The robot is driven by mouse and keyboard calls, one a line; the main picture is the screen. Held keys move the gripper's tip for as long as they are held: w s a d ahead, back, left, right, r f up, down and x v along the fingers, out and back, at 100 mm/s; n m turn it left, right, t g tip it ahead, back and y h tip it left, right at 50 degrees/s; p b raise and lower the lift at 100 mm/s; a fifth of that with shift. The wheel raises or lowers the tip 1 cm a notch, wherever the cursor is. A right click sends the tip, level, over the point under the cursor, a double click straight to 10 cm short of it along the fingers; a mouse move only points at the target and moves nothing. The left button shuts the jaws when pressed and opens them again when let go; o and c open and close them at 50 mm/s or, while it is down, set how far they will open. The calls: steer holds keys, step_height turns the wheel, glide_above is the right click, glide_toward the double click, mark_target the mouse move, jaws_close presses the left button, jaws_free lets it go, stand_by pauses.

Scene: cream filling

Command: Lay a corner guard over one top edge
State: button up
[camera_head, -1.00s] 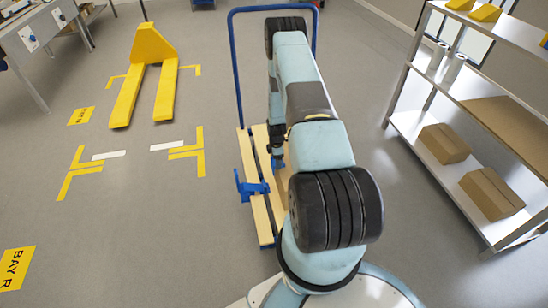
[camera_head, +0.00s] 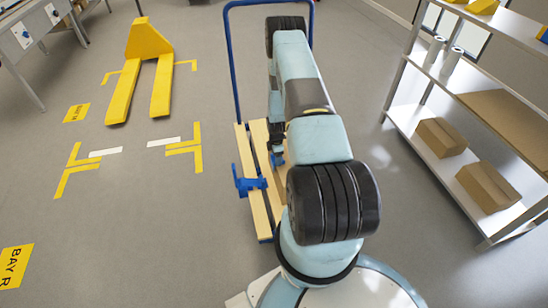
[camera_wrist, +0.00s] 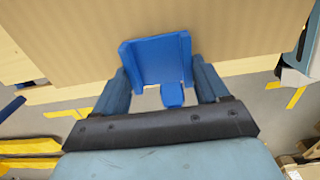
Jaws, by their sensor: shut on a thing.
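A blue corner guard (camera_wrist: 158,60) with a short tab shows in the wrist view between the fingers of my gripper (camera_wrist: 160,92), which is shut on it. The guard overlaps the lower edge of a large tan cardboard-like surface (camera_wrist: 230,30). I cannot tell whether it touches that surface. In the head view my arm hides most of the gripper (camera_head: 277,158) and whatever lies behind it. Another blue piece (camera_head: 247,182) sits at the left side of the wooden-slatted trolley (camera_head: 252,140).
The trolley has a tall blue handle frame (camera_head: 234,65). A metal shelf (camera_head: 465,185) with cardboard boxes (camera_head: 442,137) stands at the right. A yellow pallet truck (camera_head: 150,45) and yellow floor marks (camera_head: 75,172) lie to the left, with open grey floor between.

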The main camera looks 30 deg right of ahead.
steer(key=shift+s+d+f, duration=0.1)
steer(key=shift+d+f, duration=0.05)
steer(key=shift+d, duration=0.1)
steer(key=o, duration=1.1)
steer(key=shift+c, duration=0.2)
step_height(320, 180, up, 14)
steer(key=shift+f, duration=0.15)
